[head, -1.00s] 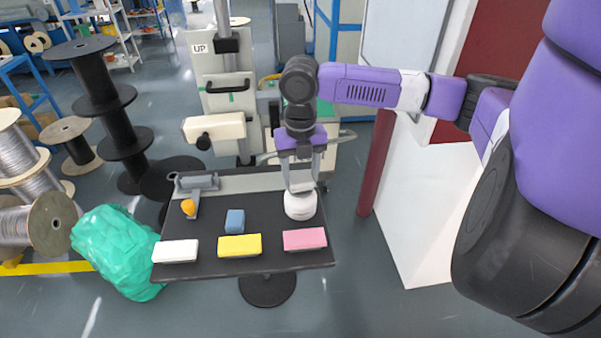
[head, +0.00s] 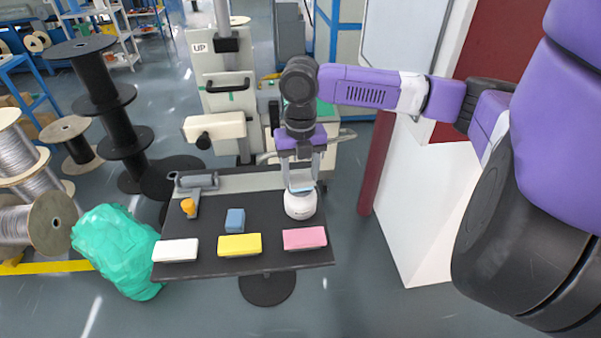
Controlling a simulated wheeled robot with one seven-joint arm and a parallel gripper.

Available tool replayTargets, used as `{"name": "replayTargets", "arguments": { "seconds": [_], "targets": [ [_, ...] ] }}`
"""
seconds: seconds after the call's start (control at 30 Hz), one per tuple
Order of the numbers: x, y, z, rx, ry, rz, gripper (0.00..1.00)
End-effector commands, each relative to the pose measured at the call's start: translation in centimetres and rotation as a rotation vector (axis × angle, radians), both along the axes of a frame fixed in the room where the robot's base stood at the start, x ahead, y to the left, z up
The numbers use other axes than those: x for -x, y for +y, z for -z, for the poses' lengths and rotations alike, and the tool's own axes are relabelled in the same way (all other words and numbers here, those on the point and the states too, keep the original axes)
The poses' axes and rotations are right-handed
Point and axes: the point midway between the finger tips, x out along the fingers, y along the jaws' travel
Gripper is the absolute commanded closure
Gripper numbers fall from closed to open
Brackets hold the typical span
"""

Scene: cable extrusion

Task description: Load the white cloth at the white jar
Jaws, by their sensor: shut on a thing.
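My gripper (head: 301,188) points straight down over the right back part of the dark table. It is shut on a small flat cloth (head: 301,183), which looks pale blue now. The white jar (head: 300,205) stands upright on the table directly under the gripper. The cloth is right at the jar's top; whether it touches cannot be told for sure. The fingers partly hide the cloth and the jar's top. A white folded pad or stack (head: 175,250) lies at the table's front left corner.
On the dark table (head: 207,234) lie a yellow block (head: 240,245), a pink block (head: 304,238), a small blue block (head: 235,220) and a grey tool with an orange part (head: 189,207). A green bag (head: 115,250) stands left of the table. A white wall panel (head: 425,220) stands to the right.

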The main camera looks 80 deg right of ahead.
Motion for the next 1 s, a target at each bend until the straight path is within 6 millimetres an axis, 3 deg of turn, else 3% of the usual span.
{"name": "replayTargets", "arguments": {
  "seconds": [0.37,1.0],
  "targets": [
    [0.1,0.1,-0.1,-0.003,0.004,0.0,0.79],
    [0.0,0.0,-4.9,0.0,0.001,-0.001,0.79]
  ]
}}
